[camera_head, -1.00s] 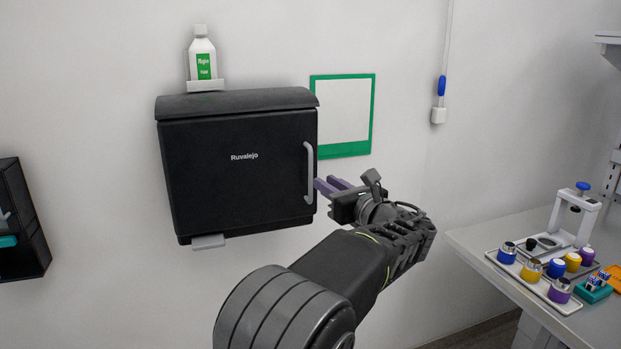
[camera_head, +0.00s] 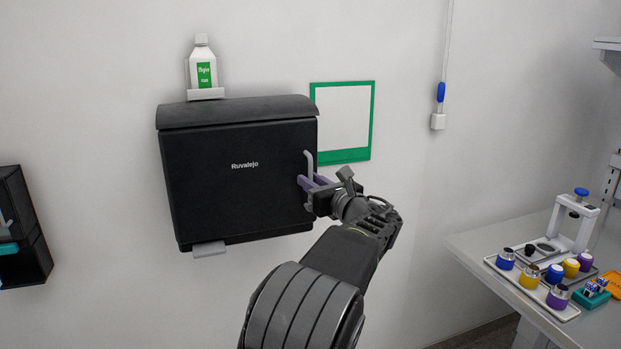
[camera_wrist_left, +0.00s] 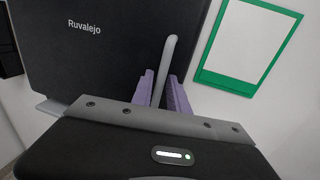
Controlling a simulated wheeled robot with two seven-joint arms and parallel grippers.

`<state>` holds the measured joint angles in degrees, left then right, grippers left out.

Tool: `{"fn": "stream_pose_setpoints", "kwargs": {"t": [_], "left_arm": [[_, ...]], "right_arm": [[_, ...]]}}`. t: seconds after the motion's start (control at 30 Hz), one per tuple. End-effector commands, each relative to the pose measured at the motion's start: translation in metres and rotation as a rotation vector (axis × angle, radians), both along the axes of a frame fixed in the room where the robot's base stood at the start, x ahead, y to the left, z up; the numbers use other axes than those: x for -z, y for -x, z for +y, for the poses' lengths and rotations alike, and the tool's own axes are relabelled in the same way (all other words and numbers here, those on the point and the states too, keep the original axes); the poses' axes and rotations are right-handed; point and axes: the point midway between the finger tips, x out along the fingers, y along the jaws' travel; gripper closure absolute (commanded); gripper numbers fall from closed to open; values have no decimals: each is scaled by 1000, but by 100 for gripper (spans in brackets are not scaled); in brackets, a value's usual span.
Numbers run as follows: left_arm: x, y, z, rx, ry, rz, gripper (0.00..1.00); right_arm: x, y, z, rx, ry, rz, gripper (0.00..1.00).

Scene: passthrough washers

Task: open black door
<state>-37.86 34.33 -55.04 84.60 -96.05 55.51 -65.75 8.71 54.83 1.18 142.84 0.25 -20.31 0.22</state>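The black door (camera_head: 235,185) is the front of a wall cabinet marked "Ruvalejo" and looks closed. It also shows in the left wrist view (camera_wrist_left: 100,60). Its grey vertical bar handle (camera_head: 308,160) is on the door's right side. My left gripper (camera_head: 312,182) is at the handle's lower part. In the left wrist view, the handle (camera_wrist_left: 168,60) stands between the two purple fingers (camera_wrist_left: 161,88), one on each side. The fingers are apart and do not look clamped on the bar; contact is hard to tell. The handle's lower end is hidden. My right gripper is not in view.
A white bottle with a green label (camera_head: 203,68) stands on a small ledge above the cabinet. A green-framed panel (camera_head: 343,157) is on the wall to the right. A bench (camera_head: 480,246) with a tray of jars is at the lower right. Dark boxes (camera_head: 22,225) hang at left.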

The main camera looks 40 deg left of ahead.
Motion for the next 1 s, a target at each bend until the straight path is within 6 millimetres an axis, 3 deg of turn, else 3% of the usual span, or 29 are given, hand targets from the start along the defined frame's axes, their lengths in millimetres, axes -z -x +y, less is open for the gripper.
{"fn": "stream_pose_setpoints", "kwargs": {"t": [0.3,0.57,1.0], "left_arm": [[1,-2,4,0,1,0,80],[1,-2,4,0,1,0,100],[0,-2,4,0,1,0,100]], "right_arm": [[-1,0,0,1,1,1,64],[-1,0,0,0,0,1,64],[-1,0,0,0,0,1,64]]}}
